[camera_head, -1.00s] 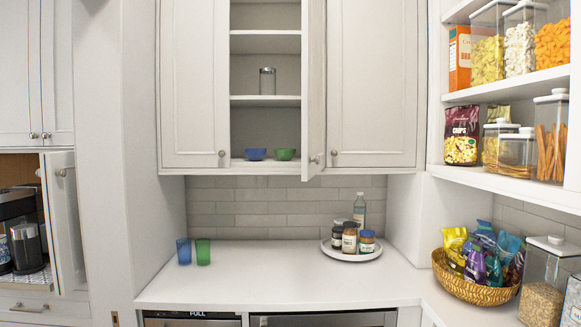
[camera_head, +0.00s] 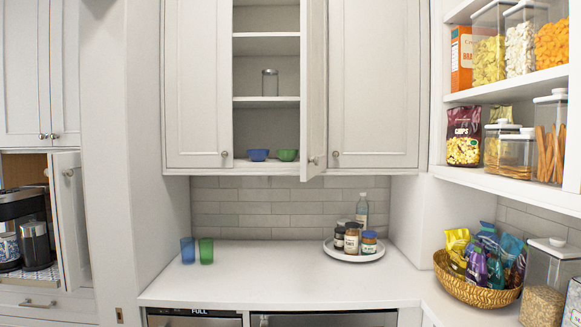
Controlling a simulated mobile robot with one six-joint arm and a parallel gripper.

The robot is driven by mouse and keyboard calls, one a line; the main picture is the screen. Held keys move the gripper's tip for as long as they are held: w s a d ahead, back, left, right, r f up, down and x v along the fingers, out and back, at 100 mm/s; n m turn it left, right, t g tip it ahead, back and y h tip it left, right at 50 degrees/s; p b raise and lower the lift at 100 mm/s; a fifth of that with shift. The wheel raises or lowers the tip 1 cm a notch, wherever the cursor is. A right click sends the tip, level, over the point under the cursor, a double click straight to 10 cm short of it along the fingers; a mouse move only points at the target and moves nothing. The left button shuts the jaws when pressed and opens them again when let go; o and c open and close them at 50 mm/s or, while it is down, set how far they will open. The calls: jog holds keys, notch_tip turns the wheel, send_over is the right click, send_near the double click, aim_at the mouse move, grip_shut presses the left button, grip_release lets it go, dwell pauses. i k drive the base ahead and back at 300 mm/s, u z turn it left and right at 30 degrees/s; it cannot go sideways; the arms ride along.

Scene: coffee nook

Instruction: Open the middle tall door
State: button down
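The middle tall door (camera_head: 314,85) of the white upper cabinet stands swung out, seen nearly edge-on, with its round knob (camera_head: 313,160) near the lower end. Left of it the compartment (camera_head: 266,130) is open to view, with a jar (camera_head: 270,82) on a shelf and a blue bowl (camera_head: 258,155) and a green bowl (camera_head: 287,155) at the bottom. The left tall door (camera_head: 195,85) and the right tall door (camera_head: 375,85) are shut. My gripper is not in view.
Open pantry shelves (camera_head: 505,82) are at right. A lower door (camera_head: 70,215) stands open at left.

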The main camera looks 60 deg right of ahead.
aim_at(313, 15)
jog(key=z, duration=0.1)
jog(key=i, duration=0.95)
jog(key=u, duration=0.05)
